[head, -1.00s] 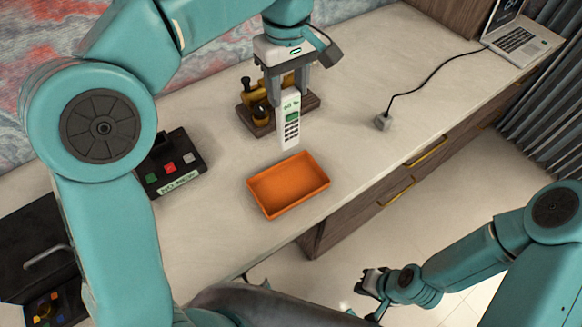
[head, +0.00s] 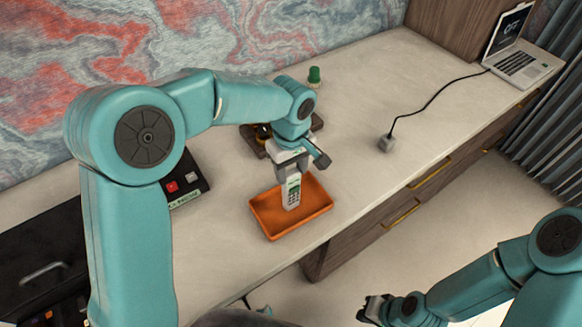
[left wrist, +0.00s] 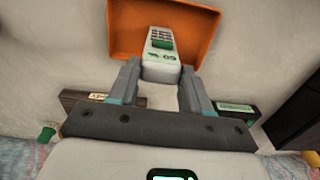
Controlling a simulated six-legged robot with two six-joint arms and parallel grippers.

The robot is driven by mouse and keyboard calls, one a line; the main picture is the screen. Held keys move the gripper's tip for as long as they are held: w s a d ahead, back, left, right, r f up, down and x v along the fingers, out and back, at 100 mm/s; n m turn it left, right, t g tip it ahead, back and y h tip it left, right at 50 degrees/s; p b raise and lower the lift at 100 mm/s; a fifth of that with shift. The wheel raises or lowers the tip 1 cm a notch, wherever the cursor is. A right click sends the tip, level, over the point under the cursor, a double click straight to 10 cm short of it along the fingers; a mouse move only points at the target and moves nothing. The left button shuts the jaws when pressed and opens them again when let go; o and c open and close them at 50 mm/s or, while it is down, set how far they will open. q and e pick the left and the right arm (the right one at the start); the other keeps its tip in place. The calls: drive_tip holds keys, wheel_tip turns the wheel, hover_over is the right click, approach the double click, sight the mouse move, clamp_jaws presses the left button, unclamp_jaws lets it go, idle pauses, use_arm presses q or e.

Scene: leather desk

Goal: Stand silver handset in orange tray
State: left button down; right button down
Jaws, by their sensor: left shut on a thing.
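The silver handset (head: 292,192) is upright, with its lower end inside the orange tray (head: 318,203). My left gripper (head: 291,176) is above the tray and shut on the handset's upper end. In the left wrist view the handset (left wrist: 161,52) lies between the fingers of my left gripper (left wrist: 160,88), with the orange tray (left wrist: 125,35) around its far end. Whether the handset's bottom touches the tray floor I cannot tell. My right gripper (head: 372,308) is low at the right, away from the desk; its jaw opening is unclear.
A dark wooden stand (head: 254,138) is behind my left gripper, partly hidden. A black box with coloured buttons (head: 188,184) is left of the tray. A grey cube on a cable (head: 387,143) and a laptop (head: 520,55) are to the right. The desk between is clear.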

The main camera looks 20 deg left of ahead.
use_arm(q)
drive_tip(key=shift+s, duration=0.1)
drive_tip(key=shift+f, duration=0.1)
drive_tip(key=shift+c, duration=2.4)
unclamp_jaws()
wheel_tip(320, 180, up, 12)
